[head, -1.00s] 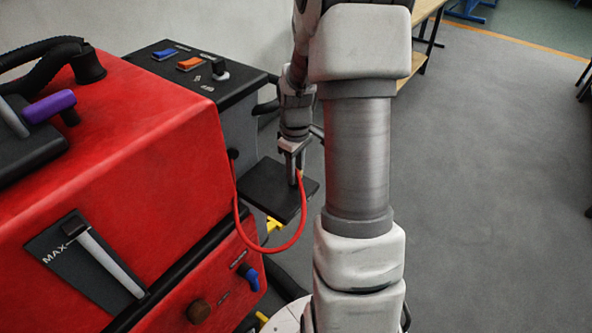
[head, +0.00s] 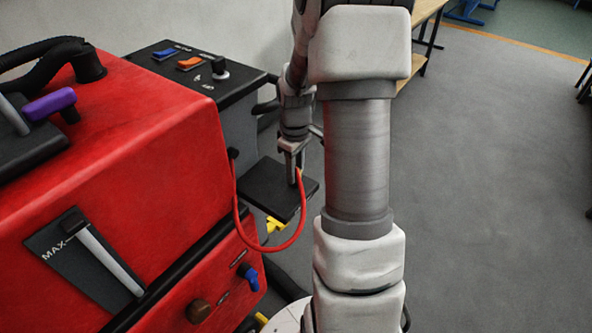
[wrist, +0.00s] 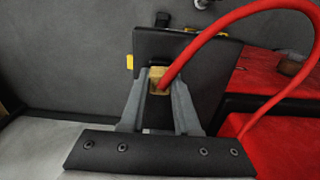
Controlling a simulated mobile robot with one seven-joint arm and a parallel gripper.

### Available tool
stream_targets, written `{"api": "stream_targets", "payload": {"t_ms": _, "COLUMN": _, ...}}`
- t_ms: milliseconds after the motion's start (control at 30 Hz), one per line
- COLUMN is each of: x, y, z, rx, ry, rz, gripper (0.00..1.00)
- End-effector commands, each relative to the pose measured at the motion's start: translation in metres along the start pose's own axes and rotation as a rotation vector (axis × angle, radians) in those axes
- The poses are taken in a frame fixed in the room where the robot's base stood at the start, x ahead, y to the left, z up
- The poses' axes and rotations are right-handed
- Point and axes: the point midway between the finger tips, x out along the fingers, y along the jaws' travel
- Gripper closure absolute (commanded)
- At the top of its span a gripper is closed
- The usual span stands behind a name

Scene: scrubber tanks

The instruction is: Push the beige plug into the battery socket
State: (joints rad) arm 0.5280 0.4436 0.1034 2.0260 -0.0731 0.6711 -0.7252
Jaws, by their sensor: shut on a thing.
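My gripper (head: 292,163) is at the black shelf-like plate beside the red machine. In the wrist view its two grey fingers (wrist: 158,103) are shut on the beige plug (wrist: 156,76). A red cable (wrist: 220,29) runs from the plug in a loop to the red machine; it also shows in the head view (head: 239,218). The black plate (head: 268,189) lies just past the plug, and also shows in the wrist view (wrist: 205,83). I cannot make out the battery socket. Whether the plug touches anything beyond the fingers is hidden.
The red machine (head: 140,150) fills the left, with a grey control box (head: 205,75) behind it. A yellow part (head: 275,225) hangs under the plate. Open grey floor (head: 490,180) lies to the right, with a wooden table (head: 425,20) at the back.

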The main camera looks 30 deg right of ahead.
Motion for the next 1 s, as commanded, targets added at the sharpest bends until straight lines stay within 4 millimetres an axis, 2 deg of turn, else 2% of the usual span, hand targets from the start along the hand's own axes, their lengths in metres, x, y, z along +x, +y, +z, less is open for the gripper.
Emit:
{"api": "stream_targets", "payload": {"t_ms": 33, "x": 0.0319, "y": -0.0085, "z": 0.0118, "rx": 0.002, "ry": -0.031, "rz": -0.031, "gripper": 1.00}}
{"api": "stream_targets", "payload": {"t_ms": 567, "x": 0.0278, "y": -0.0083, "z": 0.0120, "rx": 0.002, "ry": -0.031, "rz": -0.031, "gripper": 1.00}}
{"api": "stream_targets", "payload": {"t_ms": 600, "x": 0.0278, "y": -0.0083, "z": 0.0120, "rx": 0.002, "ry": -0.031, "rz": -0.031, "gripper": 0.63}}
{"api": "stream_targets", "payload": {"t_ms": 667, "x": 0.0278, "y": -0.0083, "z": 0.0120, "rx": 0.002, "ry": -0.031, "rz": -0.031, "gripper": 0.52}}
{"api": "stream_targets", "payload": {"t_ms": 700, "x": 0.0278, "y": -0.0083, "z": 0.0120, "rx": 0.002, "ry": -0.031, "rz": -0.031, "gripper": 0.68}}
{"api": "stream_targets", "payload": {"t_ms": 867, "x": 0.0278, "y": -0.0083, "z": 0.0120, "rx": 0.002, "ry": -0.031, "rz": -0.031, "gripper": 0.39}}
{"api": "stream_targets", "payload": {"t_ms": 1000, "x": 0.0278, "y": -0.0084, "z": 0.0119, "rx": 0.002, "ry": -0.031, "rz": -0.031, "gripper": 0.39}}
